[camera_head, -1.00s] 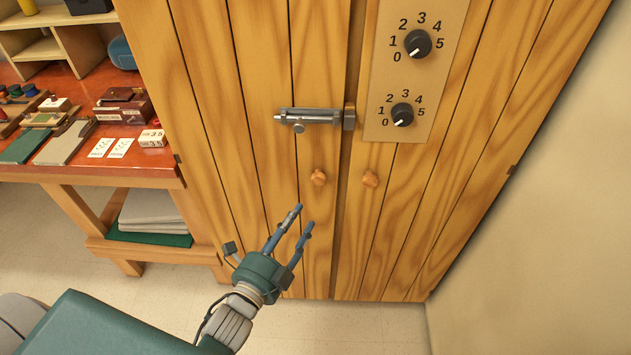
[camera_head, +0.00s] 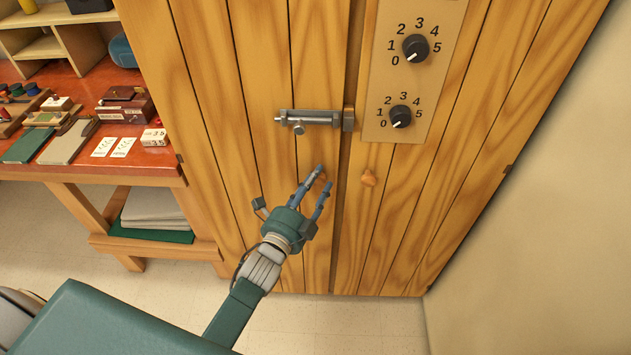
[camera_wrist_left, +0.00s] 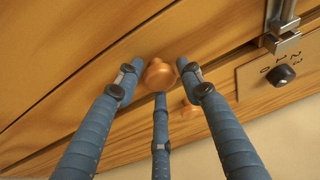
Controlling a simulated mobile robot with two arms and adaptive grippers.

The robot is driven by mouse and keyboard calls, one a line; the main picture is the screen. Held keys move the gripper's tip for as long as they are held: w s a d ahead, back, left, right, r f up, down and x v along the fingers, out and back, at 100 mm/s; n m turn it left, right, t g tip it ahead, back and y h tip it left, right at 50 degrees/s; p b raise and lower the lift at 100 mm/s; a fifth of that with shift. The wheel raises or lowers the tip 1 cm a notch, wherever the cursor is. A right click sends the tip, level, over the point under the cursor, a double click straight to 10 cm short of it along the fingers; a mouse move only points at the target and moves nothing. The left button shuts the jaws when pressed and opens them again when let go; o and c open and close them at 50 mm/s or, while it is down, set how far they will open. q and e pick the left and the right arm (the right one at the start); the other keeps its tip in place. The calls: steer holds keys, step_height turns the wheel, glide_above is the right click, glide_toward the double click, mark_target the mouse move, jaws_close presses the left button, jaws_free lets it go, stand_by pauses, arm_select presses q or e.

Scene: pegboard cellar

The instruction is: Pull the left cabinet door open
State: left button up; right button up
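The left cabinet door (camera_head: 263,70) is closed, with vertical wooden planks. Its round wooden knob shows in the left wrist view (camera_wrist_left: 158,76); in the head view it is mostly hidden behind my fingers. My left gripper (camera_head: 323,178) is open in front of this knob. In the wrist view its blue fingers stand around the knob, with gaps between them and it. A metal slide bolt (camera_head: 312,117) is on the left door above the knob, beside a bracket (camera_head: 348,118) at the door seam. I cannot tell whether it is engaged. My right gripper is out of view.
The right door (camera_head: 420,200) has its own knob (camera_head: 368,178) close to my fingers, and a dial panel (camera_head: 378,80) above. A red workbench (camera_head: 150,168) with small items stands at left. A plain wall (camera_head: 560,200) is at right. The floor (camera_head: 330,320) in front looks clear.

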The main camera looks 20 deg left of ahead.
arm_select(q)
jaws_close()
steer(key=shift+s, duration=0.1)
